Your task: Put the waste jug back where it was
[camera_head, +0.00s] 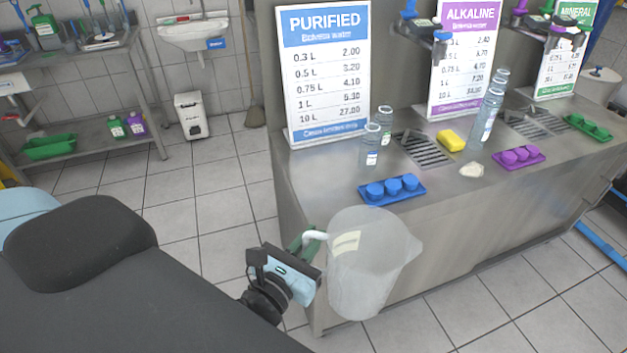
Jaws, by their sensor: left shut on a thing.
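The waste jug (372,270) is a translucent white pitcher with a spout on its right and a handle (312,238) on its left. My left gripper (303,258) is shut on the handle and holds the jug roughly upright, in front of the steel counter's (285,190) near left corner. The jug hides part of the counter's front face. My right gripper does not show.
On the counter stand price signs (326,75), clear bottles (370,146), a blue cap tray (391,189), a purple cap tray (518,157), a yellow sponge (450,140) and drain grates (421,150). A steel shelf (75,145) and a white bin (190,115) stand at the back left. Tiled floor between is clear.

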